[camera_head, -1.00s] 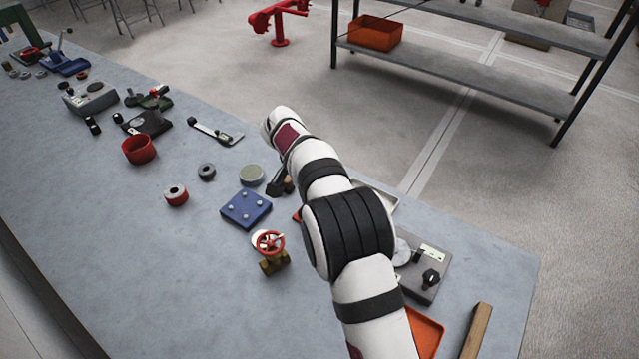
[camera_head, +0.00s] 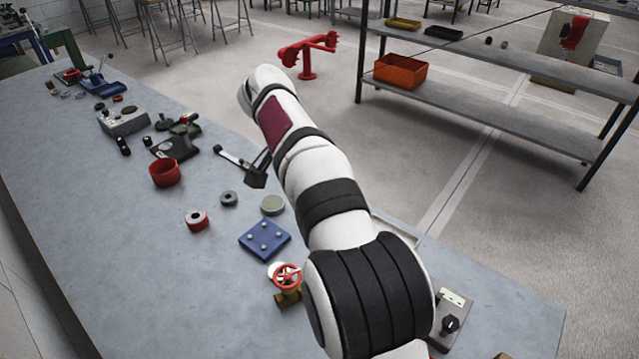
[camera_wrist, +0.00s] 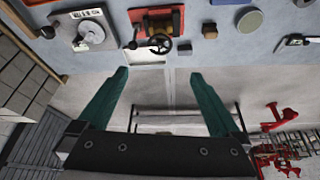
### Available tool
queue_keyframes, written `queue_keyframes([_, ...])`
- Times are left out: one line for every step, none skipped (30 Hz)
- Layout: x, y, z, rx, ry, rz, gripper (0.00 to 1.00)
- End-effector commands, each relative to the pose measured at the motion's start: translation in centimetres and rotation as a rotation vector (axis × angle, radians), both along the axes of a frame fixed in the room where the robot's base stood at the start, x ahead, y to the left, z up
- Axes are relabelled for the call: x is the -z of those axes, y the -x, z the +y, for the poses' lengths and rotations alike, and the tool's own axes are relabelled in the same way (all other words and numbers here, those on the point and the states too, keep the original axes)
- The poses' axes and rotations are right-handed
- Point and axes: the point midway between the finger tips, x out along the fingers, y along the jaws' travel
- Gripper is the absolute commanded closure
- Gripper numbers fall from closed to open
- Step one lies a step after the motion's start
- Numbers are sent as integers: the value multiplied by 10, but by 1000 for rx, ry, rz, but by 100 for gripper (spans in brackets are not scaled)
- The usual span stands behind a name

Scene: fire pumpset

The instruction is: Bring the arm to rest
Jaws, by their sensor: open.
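My gripper (camera_wrist: 160,76) is open and empty in the wrist view. The arm reaches up and away over the right side of the grey workbench (camera_head: 120,240). The gripper touches nothing that I can see.
On the bench are a red-wheeled valve (camera_head: 287,280), a blue plate (camera_head: 265,239), a red cup (camera_head: 164,173), a ring (camera_head: 197,220) and a grey device (camera_head: 449,318). A metal shelf (camera_head: 480,60) with an orange bin (camera_head: 400,72) stands beyond. The bench's front left is clear.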

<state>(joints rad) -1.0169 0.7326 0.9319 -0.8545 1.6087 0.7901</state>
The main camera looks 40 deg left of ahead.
Motion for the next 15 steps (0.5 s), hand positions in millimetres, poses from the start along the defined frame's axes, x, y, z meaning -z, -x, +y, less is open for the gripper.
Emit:
queue_keyframes([0,0,0,0,0,0,0])
queue_keyframes([0,0,0,0,0,0,0])
queue_keyframes([0,0,0,0,0,0,0])
queue_keyframes([0,0,0,0,0,0,0])
queue_keyframes([0,0,0,0,0,0,0])
queue_keyframes([0,-1,-1,1,0,1,0])
queue_keyframes([-1,-2,-4,3,1,3,0])
queue_keyframes([-3,-5,-12,7,3,10,0])
queue_keyframes([-8,-9,-29,16,5,28,0])
queue_keyframes([-13,-13,-48,25,9,47,0])
queue_keyframes([-18,-16,-73,37,11,71,0])
queue_keyframes([-25,-17,-112,55,11,110,0])
queue_keyframes([-30,-13,-144,70,8,143,0])
queue_keyframes([-33,-7,-176,85,1,178,0])
queue_keyframes([-35,7,-217,103,-13,221,0])
